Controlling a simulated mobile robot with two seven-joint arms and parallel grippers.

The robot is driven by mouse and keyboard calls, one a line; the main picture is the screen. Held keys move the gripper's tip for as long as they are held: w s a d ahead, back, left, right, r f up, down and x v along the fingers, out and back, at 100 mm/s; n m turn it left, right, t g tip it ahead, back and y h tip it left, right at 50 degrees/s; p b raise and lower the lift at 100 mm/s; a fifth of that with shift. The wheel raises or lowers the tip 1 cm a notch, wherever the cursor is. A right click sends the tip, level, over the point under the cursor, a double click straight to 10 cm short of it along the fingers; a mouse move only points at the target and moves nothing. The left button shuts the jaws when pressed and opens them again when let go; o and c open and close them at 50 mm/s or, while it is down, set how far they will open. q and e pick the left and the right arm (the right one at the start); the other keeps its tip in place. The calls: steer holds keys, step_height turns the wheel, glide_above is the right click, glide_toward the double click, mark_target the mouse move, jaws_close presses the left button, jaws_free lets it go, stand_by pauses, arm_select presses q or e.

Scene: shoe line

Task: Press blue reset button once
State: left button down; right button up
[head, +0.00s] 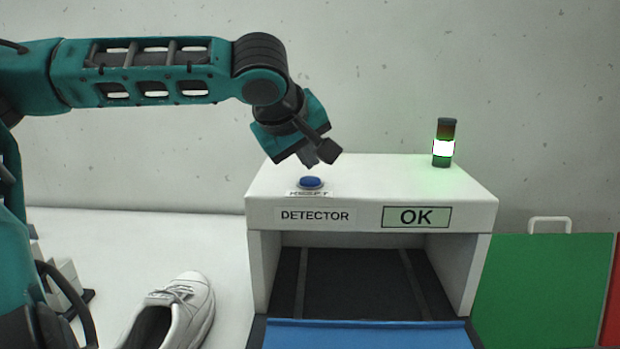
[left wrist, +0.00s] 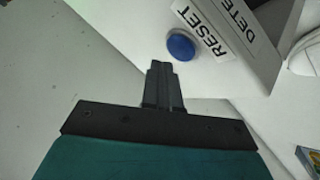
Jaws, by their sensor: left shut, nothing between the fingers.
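The blue reset button (head: 311,183) sits on the top front left of the white detector box (head: 380,178), behind a label. My left gripper (head: 312,162) is shut and empty, pointing down just above the button in the head view, with a gap visible between them. In the left wrist view the shut fingers (left wrist: 163,85) point toward the blue button (left wrist: 181,47), which is just beyond and to the right of the tips. The RESET label (left wrist: 201,31) is beside it. My right gripper is in neither view.
A signal lamp (head: 444,143) glows on the box's back right, and the display (head: 416,217) reads OK. A blue surface (head: 368,335) fronts the dark tunnel. A white shoe (head: 180,312) lies left on the white table. A green panel (head: 545,290) stands right.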

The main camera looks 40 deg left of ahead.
mark_target(307, 181)
arm_select(q)
steer(key=shift+f, duration=0.1)
steer(key=shift+f, duration=0.35)
steer(key=shift+f+b, duration=0.55)
steer(key=shift+b, duration=0.05)
stand_by(0.8)
steer(key=shift+r, duration=0.1)
steer(key=shift+r+p, duration=0.9)
steer(key=shift+p, duration=0.05)
step_height(307, 181, up, 5)
steer(key=p, duration=0.5)
steer(key=shift+r, duration=0.1)
stand_by(0.7)
